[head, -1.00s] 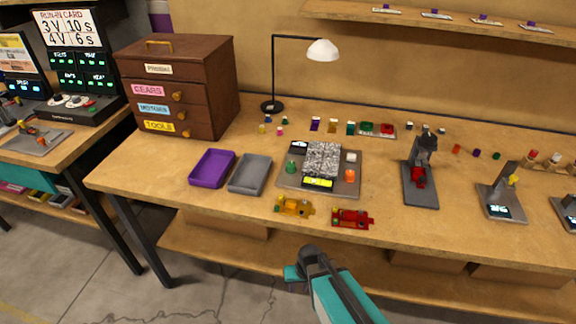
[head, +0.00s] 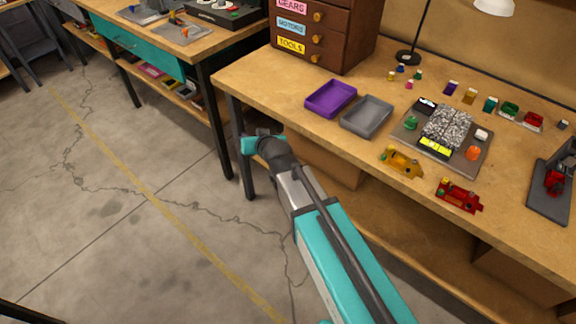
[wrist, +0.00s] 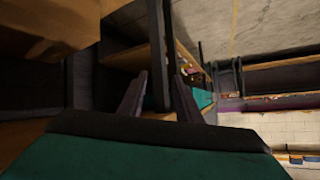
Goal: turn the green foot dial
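The green foot dial (head: 411,123) is a small green knob at the left of a grey base plate (head: 476,166) in the head view. On this plate sit a speckled grey block (head: 448,124), a yellow-green level vial (head: 435,148) and an orange dial (head: 473,153). My gripper (head: 258,137) is left of the plate, in front of the bench's left end, well apart from the dial. In the wrist view its two fingers (wrist: 159,76) stand apart with nothing held; a dark leg shows behind them. The dial is not seen in the wrist view.
A purple tray (head: 331,97) and a grey tray (head: 367,116) lie left of the plate. An orange-yellow car body (head: 401,161) and a red one (head: 459,195) lie at the bench's front edge. A wooden drawer chest (head: 345,45) stands behind. The floor at left is clear.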

